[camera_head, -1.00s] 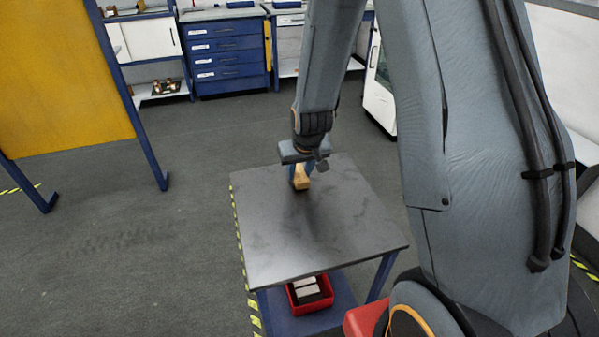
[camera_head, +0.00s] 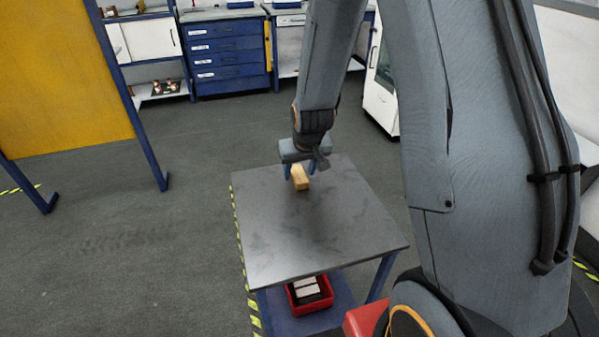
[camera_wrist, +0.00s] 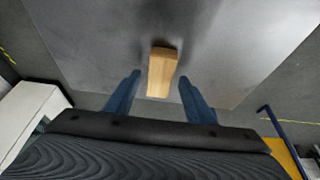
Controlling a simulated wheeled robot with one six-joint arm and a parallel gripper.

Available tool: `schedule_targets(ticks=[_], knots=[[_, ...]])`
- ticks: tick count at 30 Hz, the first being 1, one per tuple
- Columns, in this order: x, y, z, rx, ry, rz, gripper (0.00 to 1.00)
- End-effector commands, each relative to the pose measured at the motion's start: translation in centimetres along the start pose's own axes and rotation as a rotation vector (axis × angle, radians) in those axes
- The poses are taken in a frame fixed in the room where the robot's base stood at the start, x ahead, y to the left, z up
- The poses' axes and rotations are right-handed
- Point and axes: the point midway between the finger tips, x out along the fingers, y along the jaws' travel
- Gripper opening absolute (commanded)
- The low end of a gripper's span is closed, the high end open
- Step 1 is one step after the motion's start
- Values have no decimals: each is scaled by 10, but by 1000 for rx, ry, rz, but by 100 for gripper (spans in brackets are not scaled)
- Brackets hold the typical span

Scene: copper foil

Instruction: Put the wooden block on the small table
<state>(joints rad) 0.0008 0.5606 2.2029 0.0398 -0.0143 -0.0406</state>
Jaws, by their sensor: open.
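The wooden block (camera_head: 300,177) is on the small table (camera_head: 310,228), near its far edge. In the wrist view the block (camera_wrist: 162,72) shows whole, lying on the grey tabletop (camera_wrist: 110,50). My gripper (camera_head: 299,168) is just above and behind the block in the head view, with its fingers pointing down. In the wrist view my gripper (camera_wrist: 160,88) is open, its two blue fingers apart on either side of the block's near end, with gaps between them and the block. The gripper holds nothing.
A red bin (camera_head: 309,294) with pale items sits on the table's lower shelf. Blue drawers (camera_head: 226,56) and a white cabinet (camera_head: 380,88) stand at the back. A yellow panel (camera_head: 60,75) stands at the left. The tabletop in front of the block is clear.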

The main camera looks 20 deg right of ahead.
Motion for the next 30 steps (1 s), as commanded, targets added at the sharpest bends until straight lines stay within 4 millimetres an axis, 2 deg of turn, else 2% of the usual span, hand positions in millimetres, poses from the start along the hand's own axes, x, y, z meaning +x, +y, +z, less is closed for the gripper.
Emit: schedule_targets(ticks=[6, 12, 18, 24, 26, 29, 30], knots=[[-44, 0, -1, -1, 5, 0, 49], [-71, 0, -1, 0, 5, 0, 49], [-96, 0, -1, 0, 3, -1, 49], [-109, 0, 1, 0, -1, -1, 49], [-114, 0, 10, 0, -18, -1, 49], [-130, 0, 48, -2, -94, -1, 49], [-138, -1, 70, -2, -136, -1, 49]])
